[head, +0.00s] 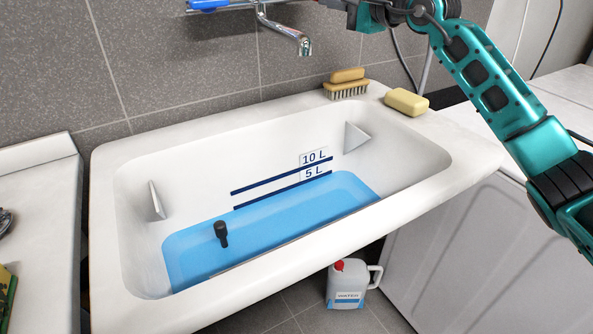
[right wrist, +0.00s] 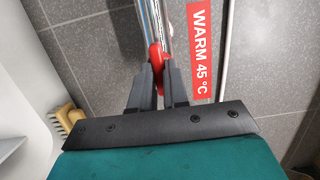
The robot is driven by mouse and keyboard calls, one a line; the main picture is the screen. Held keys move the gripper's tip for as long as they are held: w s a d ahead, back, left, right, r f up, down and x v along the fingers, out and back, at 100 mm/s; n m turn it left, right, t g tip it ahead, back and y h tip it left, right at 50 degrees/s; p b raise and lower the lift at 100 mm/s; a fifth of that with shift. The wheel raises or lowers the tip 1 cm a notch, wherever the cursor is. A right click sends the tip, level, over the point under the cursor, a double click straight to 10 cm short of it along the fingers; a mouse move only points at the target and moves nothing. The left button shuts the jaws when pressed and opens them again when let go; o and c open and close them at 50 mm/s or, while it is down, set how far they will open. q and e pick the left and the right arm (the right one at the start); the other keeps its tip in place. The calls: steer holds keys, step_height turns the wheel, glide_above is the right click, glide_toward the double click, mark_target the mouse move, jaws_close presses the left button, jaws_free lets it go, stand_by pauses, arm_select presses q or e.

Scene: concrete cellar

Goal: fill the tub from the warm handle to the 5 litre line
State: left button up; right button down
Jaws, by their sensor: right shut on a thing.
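The white tub (head: 130,160) holds blue water (head: 270,230). The water's back edge lies at or just under the 5 L line (head: 284,190), clearly below the 10 L line (head: 282,175); the exact gap is hard to tell. The chrome spout (head: 290,33) hangs over the tub's back, and no stream shows below it. My right gripper (right wrist: 160,88) is shut on the red warm handle (right wrist: 156,58), beside the "WARM 45 °C" sign (right wrist: 203,50). The blue handle (head: 208,4) is at the top left, free. My left gripper is out of view.
A black plug-like piece (head: 221,233) stands in the water. A brush (head: 346,85) and a yellow soap block (head: 406,102) lie on the tub's back right rim. A water canister (head: 347,283) stands on the floor below. A white counter (head: 40,200) is at left.

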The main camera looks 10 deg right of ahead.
steer(key=shift+r, duration=0.1)
steer(key=shift+n+g, duration=0.3)
steer(key=shift+n, duration=1.6)
steer(key=shift+r, duration=0.1)
steer(key=shift+a+n+h, duration=0.1)
steer(key=shift+n+h, duration=0.3)
steer(key=shift+n, duration=0.2)
stand_by(1.7)
